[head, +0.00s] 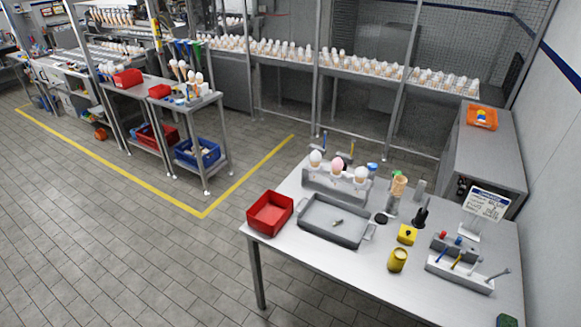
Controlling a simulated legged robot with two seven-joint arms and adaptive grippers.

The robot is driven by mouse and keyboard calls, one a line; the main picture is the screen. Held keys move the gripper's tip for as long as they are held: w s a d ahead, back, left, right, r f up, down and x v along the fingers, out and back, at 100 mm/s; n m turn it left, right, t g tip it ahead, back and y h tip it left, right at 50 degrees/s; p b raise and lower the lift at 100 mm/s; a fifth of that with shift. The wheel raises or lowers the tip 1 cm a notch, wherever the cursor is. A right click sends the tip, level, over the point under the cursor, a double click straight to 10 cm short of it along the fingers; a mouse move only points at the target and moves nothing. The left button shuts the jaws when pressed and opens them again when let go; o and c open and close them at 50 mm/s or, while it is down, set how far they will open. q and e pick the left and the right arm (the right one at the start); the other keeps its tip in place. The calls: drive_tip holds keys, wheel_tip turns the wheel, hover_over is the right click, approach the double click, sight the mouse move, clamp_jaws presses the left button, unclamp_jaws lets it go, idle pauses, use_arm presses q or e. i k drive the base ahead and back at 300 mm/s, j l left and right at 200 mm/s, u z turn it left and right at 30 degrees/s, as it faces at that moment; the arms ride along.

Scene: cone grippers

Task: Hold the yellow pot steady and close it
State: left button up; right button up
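A small yellow pot (397,261) stands near the front middle of the metal table. Its top looks darker, but it is too small to tell for sure whether it is open. Behind it is a squarish yellow piece (407,235) with a dark spot on top, apart from the pot. A flat dark round disc (381,218), perhaps a lid, lies further back to the left. Neither of my grippers is in view, and nothing is seen touching the pot.
On the table (345,268) are a red bin (270,212), a grey tray (311,225) holding a small part, a rack with several cones, a tool holder (462,272) and a sign (486,205). Bare tabletop lies left of and in front of the pot.

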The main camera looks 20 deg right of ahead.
sight(398, 259)
drive_tip(key=l+z, duration=0.1)
drive_tip(key=z, duration=1.55)
drive_tip(key=j+z, duration=0.1)
drive_tip(key=k+j, duration=0.05)
